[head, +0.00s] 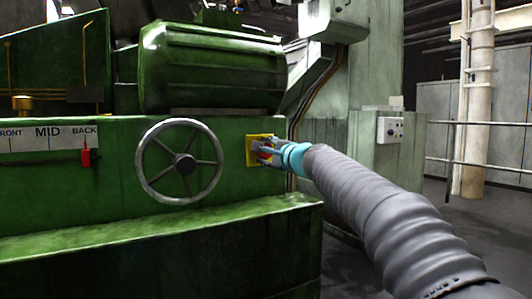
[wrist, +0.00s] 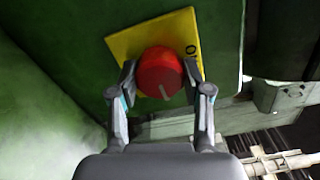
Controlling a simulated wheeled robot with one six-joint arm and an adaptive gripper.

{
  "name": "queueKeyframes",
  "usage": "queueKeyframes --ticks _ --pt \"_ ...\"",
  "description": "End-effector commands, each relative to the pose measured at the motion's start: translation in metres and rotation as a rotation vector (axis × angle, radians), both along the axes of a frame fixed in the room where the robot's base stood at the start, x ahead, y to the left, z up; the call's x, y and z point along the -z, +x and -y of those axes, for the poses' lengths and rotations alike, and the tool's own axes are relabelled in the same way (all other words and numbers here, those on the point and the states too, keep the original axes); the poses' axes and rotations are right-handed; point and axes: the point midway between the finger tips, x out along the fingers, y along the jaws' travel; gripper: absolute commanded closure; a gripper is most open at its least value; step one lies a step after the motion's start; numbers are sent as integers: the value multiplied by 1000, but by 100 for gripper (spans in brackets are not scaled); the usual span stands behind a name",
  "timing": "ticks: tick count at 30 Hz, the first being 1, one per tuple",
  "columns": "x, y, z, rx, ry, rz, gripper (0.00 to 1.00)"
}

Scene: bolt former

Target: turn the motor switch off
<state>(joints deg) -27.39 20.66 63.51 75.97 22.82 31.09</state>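The motor switch is a round red knob (wrist: 160,73) on a square yellow plate (wrist: 126,43), fixed to the green machine. A pale line marks the knob's face and slants down to the right. Dark lettering with an "O" shows at the plate's right edge. In the head view the yellow plate (head: 250,152) sits right of the handwheel, and the knob is mostly hidden by my gripper (head: 268,150). In the wrist view my gripper (wrist: 160,76) has one fingertip on each side of the knob, seemingly touching it.
A large grey handwheel (head: 180,162) is just left of the plate. A red-handled lever (head: 86,157) hangs under the FRONT/MID/BACK scale (head: 48,134). A green ledge (head: 150,230) juts out below. A grey control box (head: 390,129) and railings stand to the right.

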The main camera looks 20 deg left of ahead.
Motion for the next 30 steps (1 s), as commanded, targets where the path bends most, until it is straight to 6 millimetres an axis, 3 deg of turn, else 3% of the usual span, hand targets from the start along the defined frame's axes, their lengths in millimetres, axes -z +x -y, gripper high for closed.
queueKeyframes --ticks 1,3,16,30 --pt "0 1 1 2 2 -1 42" --pt "0 1 0 1 1 0 27" --pt "0 -4 4 0 -1 -1 27" --pt "-1 -52 62 2 0 0 27"
